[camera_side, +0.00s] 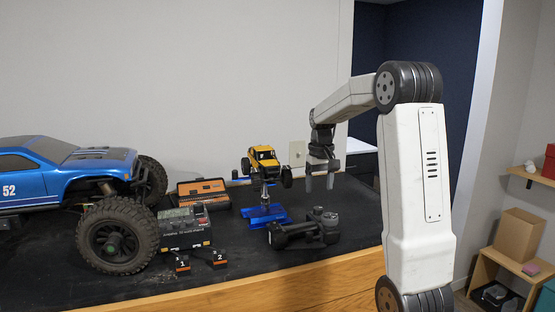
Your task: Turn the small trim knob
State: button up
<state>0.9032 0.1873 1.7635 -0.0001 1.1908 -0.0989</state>
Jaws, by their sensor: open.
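My gripper (320,184) is open and empty, with its two fingers pointing down. In the picture it hangs just above a dark grey hand controller (304,231) that lies on the black bench top. The controller has a rounded part standing up at its right side. I cannot make out the small trim knob for certain at this size; it may be one of the small raised parts on the controller. The gripper appears apart from the controller.
A large blue truck (45,185) fills the left. A charger box (184,228) with two numbered plugs, an orange-edged case (201,193) and a small yellow crawler (263,158) on a blue stand (265,217) are nearby. The bench's wooden front edge (240,293) runs below.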

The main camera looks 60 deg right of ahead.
aim_at(318, 208)
jog(key=shift+f, duration=3.2)
grip_shut()
